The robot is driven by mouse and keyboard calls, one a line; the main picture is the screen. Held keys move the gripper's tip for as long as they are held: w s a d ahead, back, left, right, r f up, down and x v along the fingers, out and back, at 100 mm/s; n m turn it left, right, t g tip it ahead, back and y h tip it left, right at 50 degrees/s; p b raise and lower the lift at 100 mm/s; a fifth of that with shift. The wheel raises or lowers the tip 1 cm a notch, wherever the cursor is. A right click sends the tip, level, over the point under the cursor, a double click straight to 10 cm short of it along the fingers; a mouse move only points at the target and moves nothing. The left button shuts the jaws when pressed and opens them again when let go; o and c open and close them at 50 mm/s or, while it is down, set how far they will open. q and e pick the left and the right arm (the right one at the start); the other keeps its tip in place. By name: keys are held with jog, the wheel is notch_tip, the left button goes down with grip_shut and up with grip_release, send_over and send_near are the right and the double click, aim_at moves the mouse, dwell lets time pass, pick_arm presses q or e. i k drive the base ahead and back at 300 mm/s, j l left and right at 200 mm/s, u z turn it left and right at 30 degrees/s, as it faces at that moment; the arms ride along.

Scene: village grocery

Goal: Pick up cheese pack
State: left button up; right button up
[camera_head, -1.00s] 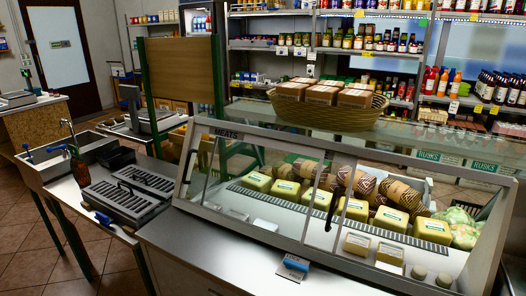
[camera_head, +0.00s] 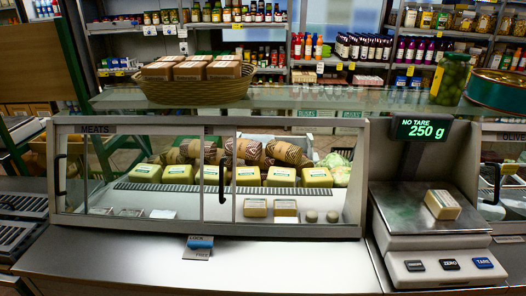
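A small yellowish pack with a pale top (camera_head: 442,204) lies on the steel plate of the scale (camera_head: 405,215) at the right; it may be the cheese pack. The scale display (camera_head: 423,128) reads 250 g. Two similar small packs, one at the left (camera_head: 255,208) and one at the right (camera_head: 285,208), sit at the front inside the glass case (camera_head: 290,231). Behind them stands a row of larger yellow labelled blocks (camera_head: 248,176). I cannot read their labels. Neither of my grippers is in view.
Dark rolled meats (camera_head: 240,151) lie at the back of the case. A basket of brown packs (camera_head: 193,86), a jar of olives (camera_head: 451,80) and a green tin (camera_head: 500,90) stand on the glass shelf (camera_head: 300,97). The front counter (camera_head: 290,268) is mostly clear, with a small blue tag (camera_head: 200,242).

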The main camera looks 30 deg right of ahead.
aim_at(442, 205)
jog(key=z, duration=2.15)
jog(key=l+u, duration=0.2)
jog(key=u, duration=0.2)
jog(key=l+u, duration=0.2)
jog(key=u, duration=0.25)
jog(key=l+u, duration=0.2)
jog(key=u, duration=0.2)
jog(key=k+l+u, duration=0.2)
jog(key=l, duration=0.25)
jog(key=l+u, duration=0.2)
jog(key=l, duration=0.25)
